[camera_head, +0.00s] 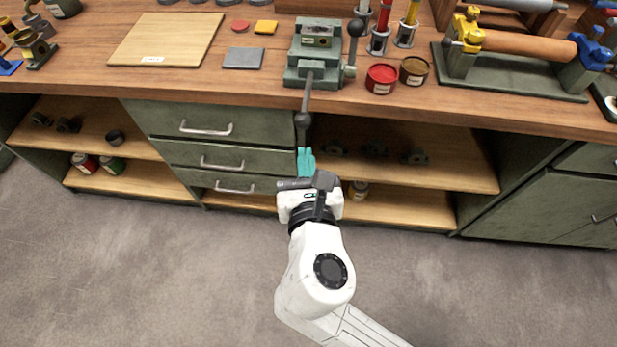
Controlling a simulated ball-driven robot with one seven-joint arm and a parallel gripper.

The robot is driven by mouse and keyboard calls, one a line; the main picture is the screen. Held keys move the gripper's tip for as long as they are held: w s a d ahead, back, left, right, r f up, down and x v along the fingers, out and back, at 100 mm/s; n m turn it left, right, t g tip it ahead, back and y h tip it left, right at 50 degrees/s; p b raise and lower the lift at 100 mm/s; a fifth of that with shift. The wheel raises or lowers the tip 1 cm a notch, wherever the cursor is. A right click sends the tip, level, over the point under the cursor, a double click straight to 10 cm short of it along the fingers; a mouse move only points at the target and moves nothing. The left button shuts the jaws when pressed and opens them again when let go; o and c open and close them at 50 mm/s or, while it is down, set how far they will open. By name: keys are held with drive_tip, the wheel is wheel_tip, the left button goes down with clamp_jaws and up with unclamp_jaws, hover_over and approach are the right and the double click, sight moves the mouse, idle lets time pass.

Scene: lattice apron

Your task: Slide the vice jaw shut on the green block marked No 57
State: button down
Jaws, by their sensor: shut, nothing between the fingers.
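The grey-green vice (308,72) stands at the bench's front edge, right of the picture's middle. A small labelled block (317,41) sits in its top; its marking is too small to read, and I cannot tell whether the jaws touch it. A dark bar (306,98) with a round knob (302,119) points from the vice toward me, past the bench edge. My gripper (305,151) has teal fingers, shut and empty. It shows just below the knob in the picture, in front of the drawers; the gap in depth is unclear.
Another dark knob (355,28) stands upright at the vice's right. Red (381,79) and brown (414,71) tins stand close by on the right. A grey plate (243,58) and a wooden board (166,39) lie left. Open shelves and drawers (217,121) are below.

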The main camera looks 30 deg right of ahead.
sight(309, 119)
drive_tip(key=x, duration=0.6)
drive_tip(key=shift+w+d, duration=0.1)
drive_tip(key=shift+w, duration=0.05)
drive_tip(key=shift+w+d+p, duration=0.1)
drive_tip(key=shift+w+p, duration=0.1)
drive_tip(key=shift+p, duration=0.15)
drive_tip(key=w+d+p, duration=0.1)
drive_tip(key=w, duration=0.1)
drive_tip(key=w+d+p, duration=0.2)
drive_tip(key=shift+w+d+r, duration=0.1)
drive_tip(key=shift+w+d, duration=0.05)
drive_tip(key=shift+w, duration=0.1)
drive_tip(key=shift+w+d, duration=0.2)
drive_tip(key=shift+w, duration=0.05)
